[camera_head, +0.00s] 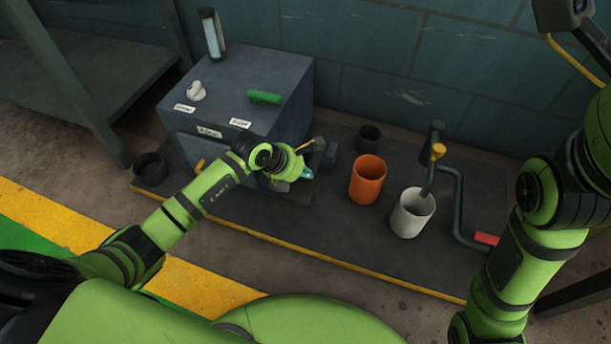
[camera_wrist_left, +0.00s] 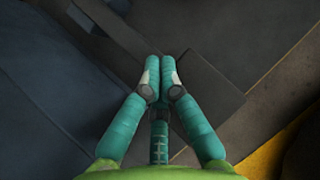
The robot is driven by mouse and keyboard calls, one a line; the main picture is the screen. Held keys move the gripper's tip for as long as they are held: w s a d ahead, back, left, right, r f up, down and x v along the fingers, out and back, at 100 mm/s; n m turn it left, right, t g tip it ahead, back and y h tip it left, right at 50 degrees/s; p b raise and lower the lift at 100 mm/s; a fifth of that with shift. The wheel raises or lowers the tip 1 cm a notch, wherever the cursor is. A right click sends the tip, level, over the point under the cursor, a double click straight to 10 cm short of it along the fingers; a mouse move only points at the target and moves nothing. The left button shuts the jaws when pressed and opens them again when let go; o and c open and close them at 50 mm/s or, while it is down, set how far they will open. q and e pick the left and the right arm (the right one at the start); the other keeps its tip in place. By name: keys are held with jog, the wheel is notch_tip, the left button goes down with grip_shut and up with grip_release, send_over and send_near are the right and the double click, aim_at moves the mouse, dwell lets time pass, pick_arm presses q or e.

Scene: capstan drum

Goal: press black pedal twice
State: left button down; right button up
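My left gripper (camera_head: 307,173) reaches down beside the right side of a grey-blue cabinet (camera_head: 290,110). In the left wrist view its teal fingers (camera_wrist_left: 160,72) are together at the tips, with nothing seen between them. A dark, flat plate (camera_wrist_left: 203,92), which looks like the black pedal, lies under and beside the fingertips there. In the head view my gripper and wrist cover most of that plate. I cannot tell whether the fingertips touch it or whether it is pressed down. My right arm stands at the right of the head view; its fingers are not in view.
A dark platform (camera_head: 345,240) with a yellow front edge carries the cabinet, an orange cup (camera_head: 368,180), a pale cup (camera_head: 412,213), dark cups (camera_head: 150,169) and a crank with a red handle (camera_head: 486,239). A green handle (camera_head: 264,97) and white knob (camera_head: 196,91) are on the cabinet top.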

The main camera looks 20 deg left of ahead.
aim_at(303, 188)
pick_arm(q)
jog(key=shift+s+f+b, duration=0.25)
jog(key=shift+f+b, duration=0.15)
jog(key=shift+f, duration=0.45)
jog(key=shift+s+f+b, duration=0.3)
jog(key=shift+f+b, duration=0.1)
jog(key=shift+f, duration=0.5)
jog(key=shift+s+f+b, duration=0.25)
jog(key=shift+f+b, duration=0.15)
jog(key=shift+f, duration=0.45)
dwell(1.2)
jog(key=shift+r, duration=0.15)
dwell(0.5)
jog(key=shift+w+r+p, duration=0.15)
jog(key=shift+r+p, duration=0.7)
jog(key=shift+r, duration=0.05)
jog(key=shift+w+r+p, duration=0.15)
jog(key=shift+r+p, duration=0.7)
jog(key=shift+r, duration=0.05)
jog(key=shift+w+r+p, duration=0.25)
jog(key=shift+r+p, duration=0.6)
jog(key=shift+r, duration=0.25)
jog(key=shift+w+r, duration=0.15)
jog(key=shift+r, duration=0.1)
jog(key=shift+p, duration=0.35)
